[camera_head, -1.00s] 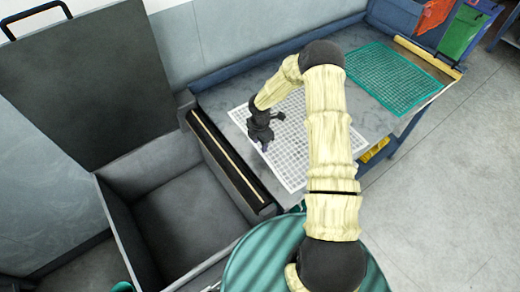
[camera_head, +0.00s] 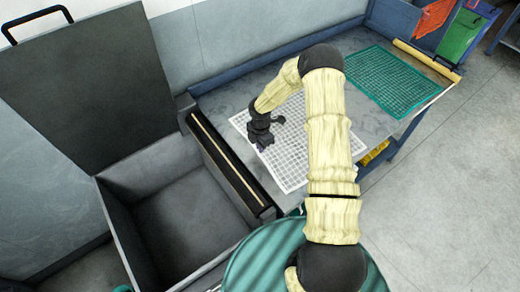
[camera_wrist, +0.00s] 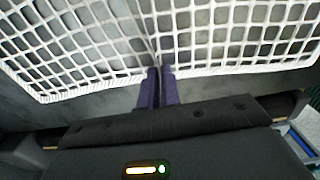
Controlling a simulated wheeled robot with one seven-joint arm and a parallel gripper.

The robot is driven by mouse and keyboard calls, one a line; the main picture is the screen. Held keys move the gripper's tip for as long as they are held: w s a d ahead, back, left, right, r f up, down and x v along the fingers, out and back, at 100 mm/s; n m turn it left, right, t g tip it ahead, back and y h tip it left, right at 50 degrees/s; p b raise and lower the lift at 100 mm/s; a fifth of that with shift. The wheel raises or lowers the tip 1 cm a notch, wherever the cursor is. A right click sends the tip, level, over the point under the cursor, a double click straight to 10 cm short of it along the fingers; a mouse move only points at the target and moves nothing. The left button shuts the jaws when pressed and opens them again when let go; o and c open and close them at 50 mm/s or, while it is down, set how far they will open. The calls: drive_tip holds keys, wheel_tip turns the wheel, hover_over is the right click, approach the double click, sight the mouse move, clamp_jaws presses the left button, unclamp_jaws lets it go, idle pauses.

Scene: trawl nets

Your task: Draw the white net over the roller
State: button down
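The white net (camera_head: 312,150) lies on the grey table, its left edge near the roller (camera_head: 229,160), a dark bar with a pale stripe along the table's left end. My gripper (camera_head: 262,145) is at the net's left edge, a short way right of the roller; its fingertips are hidden in the head view. In the wrist view, the purple fingers of my gripper (camera_wrist: 158,78) are close together on the net's border. The white net (camera_wrist: 235,35) gathers into a fold between them, so they look shut on it. The net is not over the roller.
A deep open grey bin (camera_head: 112,205) with a raised lid (camera_head: 90,80) stands left of the roller. A green net (camera_head: 395,80) lies on the table's far right, beside a cream roll (camera_head: 428,60). Orange and green containers stand beyond the table's far end.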

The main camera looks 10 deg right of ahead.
wheel_tip(320, 180, up, 7)
drive_tip(key=p, duration=0.4)
drive_tip(key=shift+f, duration=0.15)
drive_tip(key=shift+f, duration=0.6)
drive_tip(key=shift+a+r, duration=0.1)
drive_tip(key=shift+s+a+b, duration=0.35)
drive_tip(key=shift+s+a, duration=0.15)
drive_tip(key=shift+a, duration=0.75)
drive_tip(key=shift+s+a+b, duration=0.3)
drive_tip(key=shift+s+a, duration=0.2)
drive_tip(key=shift+a, duration=0.7)
drive_tip(key=shift+s+a+b, duration=0.35)
drive_tip(key=shift+s+a, duration=0.15)
drive_tip(key=shift+a, duration=0.75)
drive_tip(key=shift+s+a+b, duration=0.3)
drive_tip(key=shift+s+a, duration=0.25)
drive_tip(key=shift+a, duration=0.7)
drive_tip(key=shift+s+a+b, duration=0.35)
drive_tip(key=shift+s+a, duration=0.15)
drive_tip(key=shift+a, duration=0.8)
drive_tip(key=shift+s+a+b, duration=0.3)
drive_tip(key=shift+s+a, duration=0.25)
drive_tip(key=shift+a, duration=0.7)
